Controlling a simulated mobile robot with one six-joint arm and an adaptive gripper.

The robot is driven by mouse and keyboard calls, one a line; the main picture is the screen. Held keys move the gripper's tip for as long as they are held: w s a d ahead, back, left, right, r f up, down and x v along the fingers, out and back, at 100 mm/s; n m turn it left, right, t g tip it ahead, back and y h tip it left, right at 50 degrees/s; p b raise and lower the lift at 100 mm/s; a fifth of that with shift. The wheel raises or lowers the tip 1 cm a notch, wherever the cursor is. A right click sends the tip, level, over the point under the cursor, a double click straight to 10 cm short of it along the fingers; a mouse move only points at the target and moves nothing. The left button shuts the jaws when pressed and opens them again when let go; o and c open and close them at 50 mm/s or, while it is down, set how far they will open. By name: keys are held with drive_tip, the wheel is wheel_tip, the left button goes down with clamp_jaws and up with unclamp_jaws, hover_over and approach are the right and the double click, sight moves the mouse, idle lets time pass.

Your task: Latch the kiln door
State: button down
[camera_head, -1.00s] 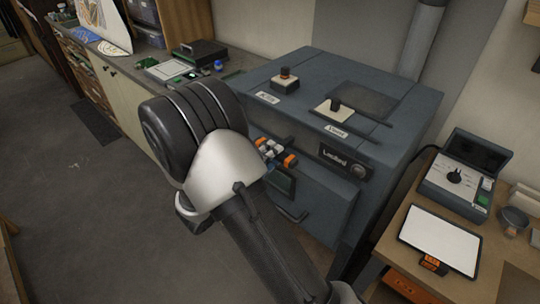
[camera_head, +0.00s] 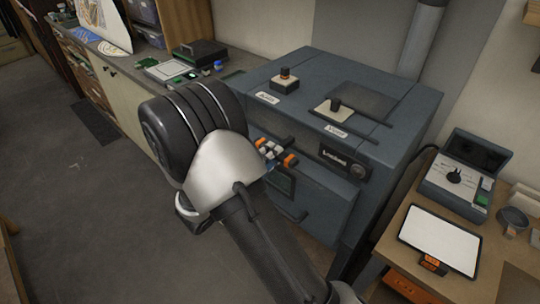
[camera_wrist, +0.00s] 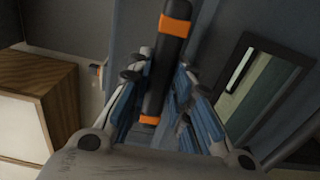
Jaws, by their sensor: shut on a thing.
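The kiln (camera_head: 330,207) is a blue-grey box in the middle of the head view. Its front door has a dark window (camera_wrist: 262,88), seen at right in the wrist view, and a dark handle bar (camera_head: 290,214) low down. The latch handle (camera_wrist: 167,65) is a black bar with orange bands, also partly visible in the head view (camera_head: 290,160). My gripper (camera_wrist: 160,108) is shut on it, with a finger on each side of the bar. My arm hides part of the kiln front in the head view.
A dark labelled panel (camera_head: 344,162) is on the front. A side table (camera_head: 400,232) with a white tablet (camera_head: 440,240) stands at right.

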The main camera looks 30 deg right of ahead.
drive_tip(key=shift+n+p, duration=3.75)
drive_tip(key=shift+n, duration=4.95)
drive_tip(key=c, duration=1.4)
unclamp_jaws()
drive_tip(key=shift+c, duration=0.2)
drive_tip(key=shift+a, duration=0.1)
drive_tip(key=v, duration=1.2)
